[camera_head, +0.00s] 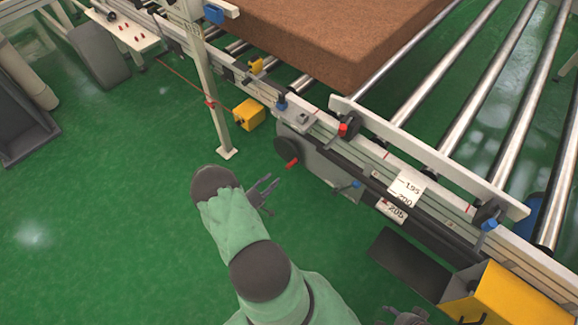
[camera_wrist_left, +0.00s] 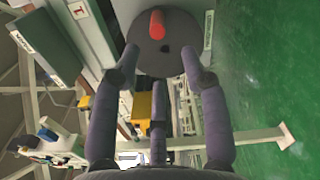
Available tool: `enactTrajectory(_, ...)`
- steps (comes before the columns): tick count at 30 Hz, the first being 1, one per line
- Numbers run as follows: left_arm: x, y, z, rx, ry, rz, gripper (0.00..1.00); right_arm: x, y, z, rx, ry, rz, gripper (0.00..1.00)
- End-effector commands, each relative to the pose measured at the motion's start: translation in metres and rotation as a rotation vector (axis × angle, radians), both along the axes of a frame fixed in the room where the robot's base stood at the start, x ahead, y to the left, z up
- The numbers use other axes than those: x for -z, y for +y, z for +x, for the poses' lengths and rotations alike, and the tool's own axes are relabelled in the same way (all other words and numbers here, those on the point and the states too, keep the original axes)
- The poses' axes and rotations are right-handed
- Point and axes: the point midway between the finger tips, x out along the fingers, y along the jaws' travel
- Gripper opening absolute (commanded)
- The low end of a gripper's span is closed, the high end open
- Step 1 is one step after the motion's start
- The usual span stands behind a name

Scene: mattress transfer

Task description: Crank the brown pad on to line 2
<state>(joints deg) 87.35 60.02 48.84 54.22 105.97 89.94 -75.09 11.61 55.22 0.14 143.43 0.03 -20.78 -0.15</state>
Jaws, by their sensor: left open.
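The brown pad (camera_head: 335,35) is a thick block lying on metal rollers at the top of the head view; its far part is cut off. A dark round crank wheel (camera_head: 287,151) with a red handle (camera_head: 291,164) sits on the side of the conveyor frame. My left gripper (camera_head: 266,191) is open and empty, a little below and left of the red handle. In the left wrist view the fingers (camera_wrist_left: 158,80) are spread, with the wheel and red handle (camera_wrist_left: 157,24) ahead of them, apart from the handle. My right gripper (camera_head: 404,317) shows only partly at the bottom edge.
A scale plate (camera_head: 408,188) marked 195, 200 and 205 is on the frame rail. Bare rollers (camera_head: 480,90) lie right of the pad. A white post (camera_head: 207,90) and yellow box (camera_head: 249,114) stand near the wheel. The green floor at left (camera_head: 110,210) is clear.

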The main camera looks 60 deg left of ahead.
Motion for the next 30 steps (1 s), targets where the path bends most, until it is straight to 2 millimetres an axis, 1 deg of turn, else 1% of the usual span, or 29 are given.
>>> enactTrajectory(3, 0.000, 0.000, 0.000, 0.000, -0.059, -0.246, 0.45, -0.003, 0.000, 0.000, 0.000, 0.000, 0.000, 0.56)
enactTrajectory(30, -0.002, -0.003, 0.001, -0.002, -0.510, -2.131, 0.45, -0.016, 0.000, 0.000, 0.000, 0.000, 0.000, 0.56)
